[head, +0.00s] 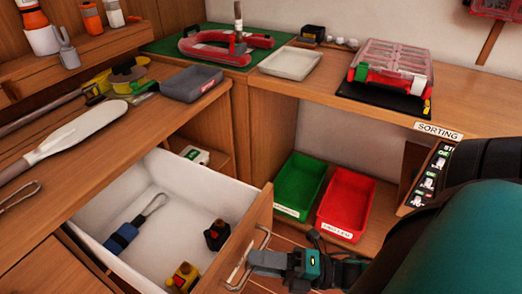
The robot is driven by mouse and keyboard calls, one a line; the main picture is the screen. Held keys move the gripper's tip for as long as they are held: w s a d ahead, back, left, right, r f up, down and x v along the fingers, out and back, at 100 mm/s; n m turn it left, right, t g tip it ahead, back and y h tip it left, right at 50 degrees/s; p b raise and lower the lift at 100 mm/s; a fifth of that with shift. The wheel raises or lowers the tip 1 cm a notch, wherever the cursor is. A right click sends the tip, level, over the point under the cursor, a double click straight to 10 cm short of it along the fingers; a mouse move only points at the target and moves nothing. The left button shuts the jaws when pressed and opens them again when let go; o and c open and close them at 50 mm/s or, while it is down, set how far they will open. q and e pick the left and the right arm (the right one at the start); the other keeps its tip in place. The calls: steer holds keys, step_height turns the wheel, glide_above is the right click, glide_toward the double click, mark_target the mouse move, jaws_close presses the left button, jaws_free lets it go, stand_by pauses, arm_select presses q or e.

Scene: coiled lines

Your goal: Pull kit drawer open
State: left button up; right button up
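The kit drawer (142,178) stands pulled out from under the left worktop, with a white inside and a wooden front (258,222). A metal bar handle (264,240) is on its front. In it lie a blue-handled strap or loop tool (122,238), a dark item with a red top (216,235) and a yellow item (183,277). My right gripper (254,263) comes in from the right and its fingers are closed at the handle bar, partly covering it. My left gripper is not in view.
A green bin (300,187) and a red bin (347,202) stand on a low shelf right of the drawer. The left worktop holds a white paddle-like tool (78,135) and a grey tray (191,83). A clear-lidded case (393,68) sits on the back worktop.

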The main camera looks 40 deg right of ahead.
stand_by(0.3)
arm_select(q)
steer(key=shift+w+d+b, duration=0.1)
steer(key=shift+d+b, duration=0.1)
steer(key=shift+b, duration=0.25)
arm_select(e)
steer(key=v, duration=1.3)
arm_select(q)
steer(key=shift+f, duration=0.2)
